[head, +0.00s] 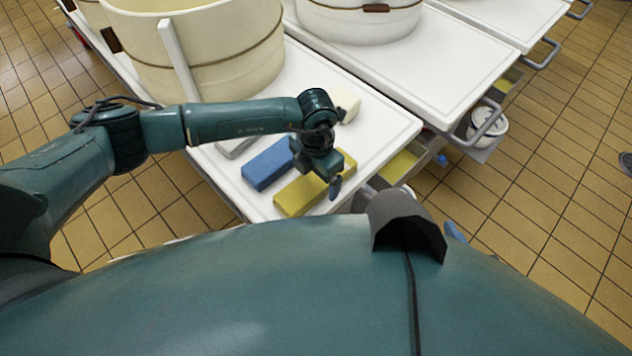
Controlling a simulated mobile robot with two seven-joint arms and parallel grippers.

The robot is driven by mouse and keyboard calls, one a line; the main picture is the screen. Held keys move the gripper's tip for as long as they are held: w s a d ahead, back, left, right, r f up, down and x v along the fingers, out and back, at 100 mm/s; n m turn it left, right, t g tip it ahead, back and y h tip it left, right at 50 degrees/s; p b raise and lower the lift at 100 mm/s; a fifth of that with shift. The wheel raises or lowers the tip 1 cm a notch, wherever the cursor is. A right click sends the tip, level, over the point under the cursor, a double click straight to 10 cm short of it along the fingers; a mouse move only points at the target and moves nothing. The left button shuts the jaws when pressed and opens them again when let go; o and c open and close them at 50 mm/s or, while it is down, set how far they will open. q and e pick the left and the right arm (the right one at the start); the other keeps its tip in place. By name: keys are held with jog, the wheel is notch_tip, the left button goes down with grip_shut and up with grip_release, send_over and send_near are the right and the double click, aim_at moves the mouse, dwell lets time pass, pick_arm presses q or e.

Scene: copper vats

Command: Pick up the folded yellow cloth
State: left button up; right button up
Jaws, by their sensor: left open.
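The folded yellow cloth (298,196) lies flat as a long block near the front edge of a white cart top (383,138). My left gripper (328,178) is over the right part of the cloth, pointing down, with its jaws open. It hides some of the cloth's upper side. I cannot tell whether the fingers touch the cloth. My right gripper is not in view.
A folded blue cloth (267,165) lies just left of the yellow one, with a grey piece (236,147) beyond. A cream block (346,105) sits behind my wrist. A large cream tub (215,50) fills the cart's back. Another white cart (450,70) stands at right.

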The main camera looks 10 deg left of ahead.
pick_arm(q)
jog(key=shift+c, duration=0.2)
jog(key=c, duration=1.2)
jog(key=shift+o, duration=0.2)
